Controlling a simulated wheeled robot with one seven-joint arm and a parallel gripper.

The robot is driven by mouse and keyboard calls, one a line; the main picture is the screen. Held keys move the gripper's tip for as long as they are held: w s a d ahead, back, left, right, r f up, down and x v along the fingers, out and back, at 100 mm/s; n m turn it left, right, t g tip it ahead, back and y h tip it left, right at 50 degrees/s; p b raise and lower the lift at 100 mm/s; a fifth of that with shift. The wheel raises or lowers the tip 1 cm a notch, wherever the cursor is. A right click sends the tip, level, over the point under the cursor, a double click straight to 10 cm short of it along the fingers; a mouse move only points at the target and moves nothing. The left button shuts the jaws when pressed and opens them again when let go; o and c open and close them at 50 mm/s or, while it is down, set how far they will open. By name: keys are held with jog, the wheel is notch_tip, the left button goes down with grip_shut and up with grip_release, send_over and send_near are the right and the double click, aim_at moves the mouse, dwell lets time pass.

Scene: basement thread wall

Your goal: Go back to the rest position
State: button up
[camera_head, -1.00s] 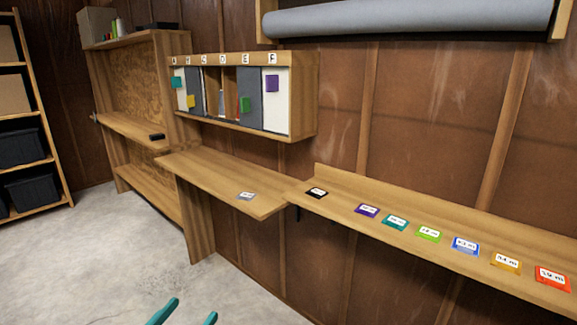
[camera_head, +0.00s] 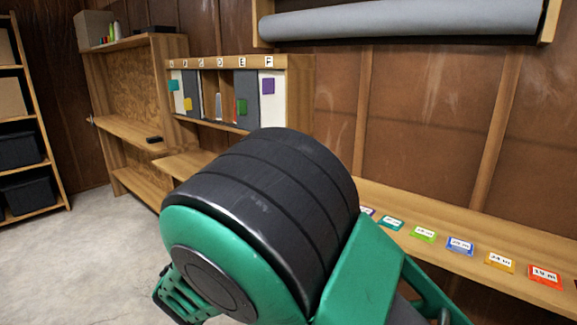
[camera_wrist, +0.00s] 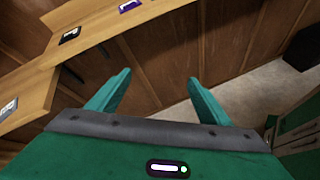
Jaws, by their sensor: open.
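My gripper (camera_wrist: 156,92) shows in the wrist view with its two teal fingers apart and nothing between them. Behind the fingers are brown wall panels and a strip of grey floor. In the head view my arm fills the lower middle, and I cannot make out the fingertips there. The arm hides most of the wooden table and the left end of the long shelf.
A wooden shelf (camera_head: 455,222) along the wall carries several coloured labelled cards, including a red one (camera_head: 545,277). A lettered cubby (camera_head: 298,90) hangs behind my arm. A grey roll (camera_head: 400,20) is above. Concrete floor (camera_head: 75,260) is clear at left.

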jog(key=s+d+r+m+g+y, duration=0.1)
jog(key=s+d+m+g, duration=0.2)
jog(key=d, duration=0.6)
jog(key=s+d+r+m+g+y, duration=0.1)
jog(key=d+m+g, duration=0.1)
jog(key=d+m, duration=0.6)
jog(key=s+d+r+m+g+y, duration=0.1)
jog(key=s+d+m+g+y, duration=0.15)
jog(key=d, duration=0.85)
jog(key=s+d+r+m+g+y, duration=0.1)
jog(key=s+d+r+m+y, duration=0.15)
jog(key=s+d+m, duration=0.55)
jog(key=s+d+m+y, duration=0.1)
jog(key=s+m, duration=0.4)
jog(key=s, duration=1.1)
jog(key=shift+s+d+r+m+t+y, duration=0.2)
jog(key=shift+r+m+t+y, duration=0.2)
jog(key=shift+y, duration=0.5)
